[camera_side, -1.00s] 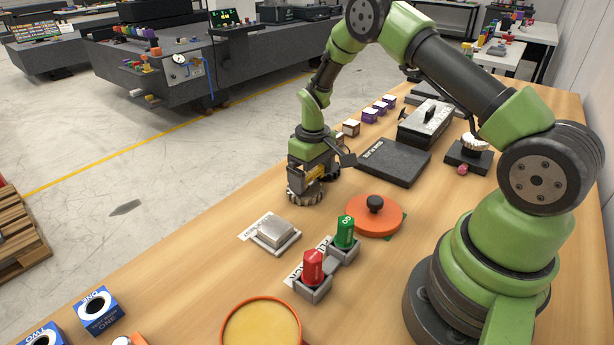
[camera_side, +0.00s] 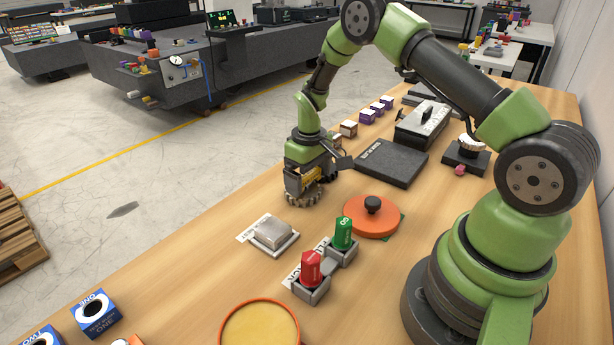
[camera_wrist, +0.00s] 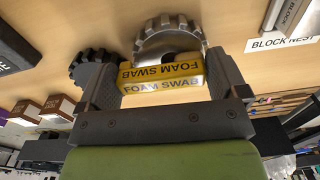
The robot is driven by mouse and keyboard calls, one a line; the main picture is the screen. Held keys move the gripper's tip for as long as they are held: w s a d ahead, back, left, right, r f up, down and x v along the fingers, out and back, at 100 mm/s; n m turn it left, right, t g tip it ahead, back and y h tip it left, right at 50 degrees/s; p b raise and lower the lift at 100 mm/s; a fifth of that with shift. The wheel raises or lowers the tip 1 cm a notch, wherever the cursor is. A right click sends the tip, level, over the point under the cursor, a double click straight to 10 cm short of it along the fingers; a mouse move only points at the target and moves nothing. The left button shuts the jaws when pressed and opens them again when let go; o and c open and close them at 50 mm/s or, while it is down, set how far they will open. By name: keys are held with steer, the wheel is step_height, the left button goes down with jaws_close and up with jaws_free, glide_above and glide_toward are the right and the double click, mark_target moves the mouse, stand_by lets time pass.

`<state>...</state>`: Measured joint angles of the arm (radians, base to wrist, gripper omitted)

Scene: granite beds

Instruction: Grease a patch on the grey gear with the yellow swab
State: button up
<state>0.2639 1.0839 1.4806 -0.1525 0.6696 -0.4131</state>
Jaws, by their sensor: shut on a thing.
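My gripper (camera_wrist: 165,90) is shut on the yellow foam swab (camera_wrist: 161,78), a block lettered "FOAM SWAB". The grey gear (camera_wrist: 165,38) lies just beyond the swab in the wrist view, and the swab covers part of its near edge. In the side view the gear (camera_side: 303,197) shows directly under my gripper (camera_side: 310,178). I cannot tell whether the swab touches it. A dark gear (camera_wrist: 90,65) lies beside it, partly behind a finger. An orange-rimmed tub (camera_side: 222,338) of yellowish stuff stands at the front.
An orange lid (camera_side: 372,223) with a black knob lies right of the gear. Red (camera_side: 310,268) and green (camera_side: 343,233) pieces stand in grey holders. A silver block (camera_side: 272,231) sits on a pale plate. A black plate (camera_side: 390,162) lies behind. Bare wood is at the left.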

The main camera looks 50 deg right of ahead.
steer(key=shift+a+f, duration=0.15)
steer(key=shift+a, duration=0.85)
steer(key=shift+d, duration=1.15)
steer(key=shift+a+r, duration=0.2)
steer(key=shift+a, duration=1)
steer(key=shift+r, duration=0.15)
steer(key=shift+r, duration=0.8)
